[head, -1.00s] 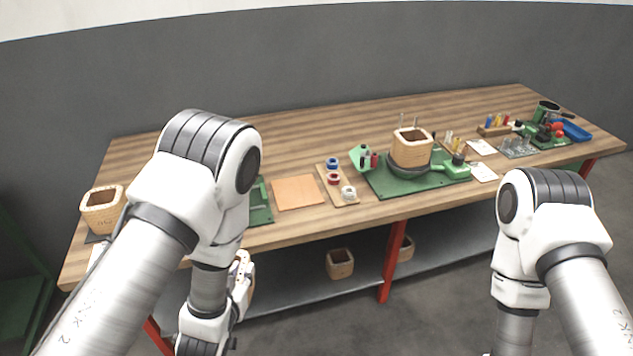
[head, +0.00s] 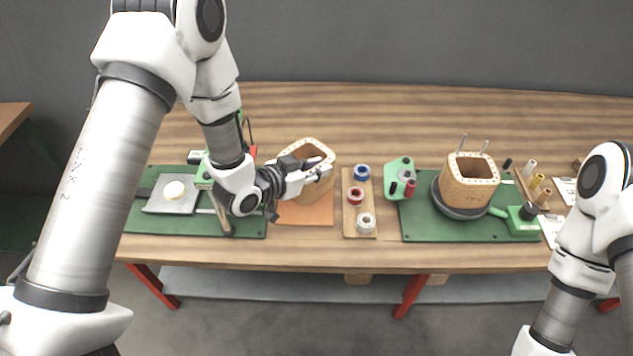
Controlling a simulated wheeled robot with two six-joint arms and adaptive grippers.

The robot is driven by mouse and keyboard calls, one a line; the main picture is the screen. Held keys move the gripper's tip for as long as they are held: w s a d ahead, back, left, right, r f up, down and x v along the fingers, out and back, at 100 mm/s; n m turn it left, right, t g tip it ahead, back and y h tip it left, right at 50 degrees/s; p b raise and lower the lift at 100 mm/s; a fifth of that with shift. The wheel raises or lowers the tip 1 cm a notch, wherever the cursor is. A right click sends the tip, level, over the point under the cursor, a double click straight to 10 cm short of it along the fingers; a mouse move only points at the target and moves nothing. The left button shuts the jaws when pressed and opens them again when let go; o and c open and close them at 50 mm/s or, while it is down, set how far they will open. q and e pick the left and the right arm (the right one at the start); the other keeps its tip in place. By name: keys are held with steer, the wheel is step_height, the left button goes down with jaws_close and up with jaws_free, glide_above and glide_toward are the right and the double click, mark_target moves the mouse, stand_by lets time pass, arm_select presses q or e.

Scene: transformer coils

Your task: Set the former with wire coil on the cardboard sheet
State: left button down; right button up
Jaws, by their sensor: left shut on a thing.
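In the head view my left gripper (head: 318,170) is shut on the wall of a square, hollow wooden former (head: 316,194) with rounded corners. The former is upright over the orange-brown cardboard sheet (head: 308,219). I cannot tell whether its base touches the sheet. The gripper hides part of the former's left side and rim. Another square former (head: 469,181) stands on a round dark base on the right green mat. My right arm comes in at the right, and its gripper is outside the picture.
A wooden strip (head: 359,230) with blue, red and white tape rolls lies just right of the sheet. A green mat (head: 253,226) with a grey plate lies to its left. A green holder (head: 400,177) and the right green mat (head: 420,231) are further right. The table behind is clear.

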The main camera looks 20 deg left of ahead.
mark_target(315, 188)
arm_select(q)
steer(key=f, duration=0.4)
steer(key=f+p, duration=0.1)
steer(key=f, duration=0.1)
steer(key=shift+w+a+f, duration=0.1)
steer(key=shift+a+f, duration=0.15)
steer(key=shift+f, duration=0.05)
steer(key=shift+s, duration=0.2)
steer(key=shift+f, duration=0.15)
steer(key=c, duration=1.1)
jaws_free()
steer(key=shift+o, duration=0.2)
